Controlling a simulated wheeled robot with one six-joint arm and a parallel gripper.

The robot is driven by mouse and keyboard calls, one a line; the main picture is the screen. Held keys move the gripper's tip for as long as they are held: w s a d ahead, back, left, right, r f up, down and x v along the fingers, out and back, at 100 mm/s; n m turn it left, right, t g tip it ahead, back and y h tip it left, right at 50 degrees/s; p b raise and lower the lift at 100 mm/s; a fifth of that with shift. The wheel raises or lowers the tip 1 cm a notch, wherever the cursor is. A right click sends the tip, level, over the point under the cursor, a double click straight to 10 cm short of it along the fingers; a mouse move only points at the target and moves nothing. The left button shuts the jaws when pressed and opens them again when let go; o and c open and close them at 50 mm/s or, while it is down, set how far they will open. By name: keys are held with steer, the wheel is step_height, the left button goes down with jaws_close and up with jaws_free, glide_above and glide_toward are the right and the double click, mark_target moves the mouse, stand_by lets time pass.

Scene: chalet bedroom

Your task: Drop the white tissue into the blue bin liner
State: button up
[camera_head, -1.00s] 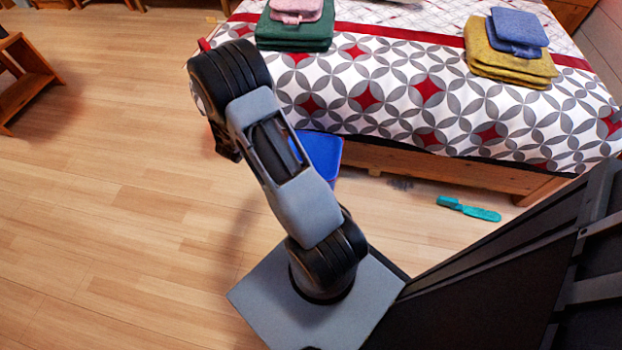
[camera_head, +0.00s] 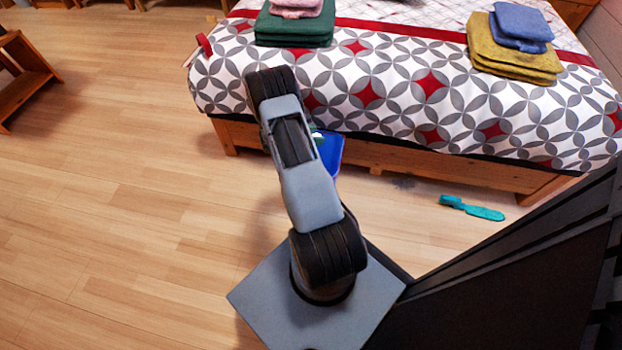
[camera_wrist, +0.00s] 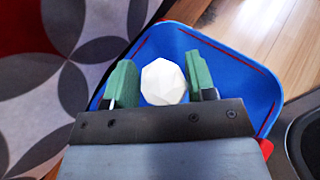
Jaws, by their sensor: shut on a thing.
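The white tissue (camera_wrist: 163,82) is a crumpled, faceted ball in the wrist view. My gripper (camera_wrist: 161,80) is shut on it, with a green finger on each side. The blue bin liner (camera_wrist: 240,82) lies behind and below the tissue in the wrist view, and its rim spreads past both fingers. How far the tissue is above it I cannot tell. In the head view the blue bin liner (camera_head: 331,150) shows partly beside the bed, with my arm covering its left part. The tissue and fingertips are mostly hidden behind my arm there.
The bed (camera_head: 400,110) with a patterned cover stands right behind the bin. Folded green towels (camera_head: 294,28) and yellow towels (camera_head: 510,55) lie on it. A teal brush (camera_head: 472,208) lies on the floor at right. The wooden floor (camera_head: 110,200) at left is clear.

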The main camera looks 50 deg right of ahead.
steer(key=shift+f+b, duration=1.05)
steer(key=shift+f, duration=0.85)
steer(key=o, duration=1)
steer(key=p+v, duration=0.4)
steer(key=v, duration=1)
steer(key=shift+s, duration=0.1)
